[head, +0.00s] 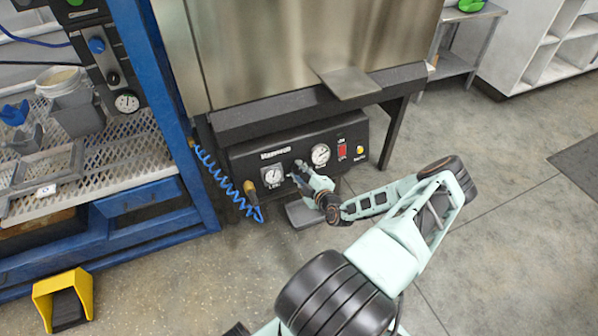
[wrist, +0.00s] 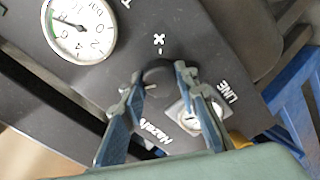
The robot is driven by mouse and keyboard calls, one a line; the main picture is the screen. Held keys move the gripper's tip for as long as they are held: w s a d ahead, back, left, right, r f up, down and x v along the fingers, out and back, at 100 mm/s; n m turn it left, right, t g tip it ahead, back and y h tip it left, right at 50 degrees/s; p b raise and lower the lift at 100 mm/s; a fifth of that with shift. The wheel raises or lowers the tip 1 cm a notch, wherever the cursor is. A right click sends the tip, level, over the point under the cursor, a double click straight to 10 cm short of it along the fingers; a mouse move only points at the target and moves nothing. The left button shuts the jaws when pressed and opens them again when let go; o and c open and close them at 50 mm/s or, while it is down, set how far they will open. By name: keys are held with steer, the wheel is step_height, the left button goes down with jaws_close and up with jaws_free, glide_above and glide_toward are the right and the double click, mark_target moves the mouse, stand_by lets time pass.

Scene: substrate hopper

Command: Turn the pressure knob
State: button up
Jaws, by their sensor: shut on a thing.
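In the head view my gripper (head: 300,172) reaches the panel front between the two gauges and hides the knob. The large round gauge (wrist: 82,30) is at the upper left in the wrist view. The small LINE gauge (wrist: 208,122) is partly behind a finger.
A red switch (head: 342,150) and a yellow button (head: 360,149) are on the panel's right. A metal plate (head: 348,82) juts out above. A coiled blue hose (head: 225,180) and a blue rack (head: 165,100) stand left. The floor to the right is clear.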

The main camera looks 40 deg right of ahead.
steer(key=o, duration=1.1)
steer(key=shift+o, duration=0.2)
steer(key=v, duration=1.2)
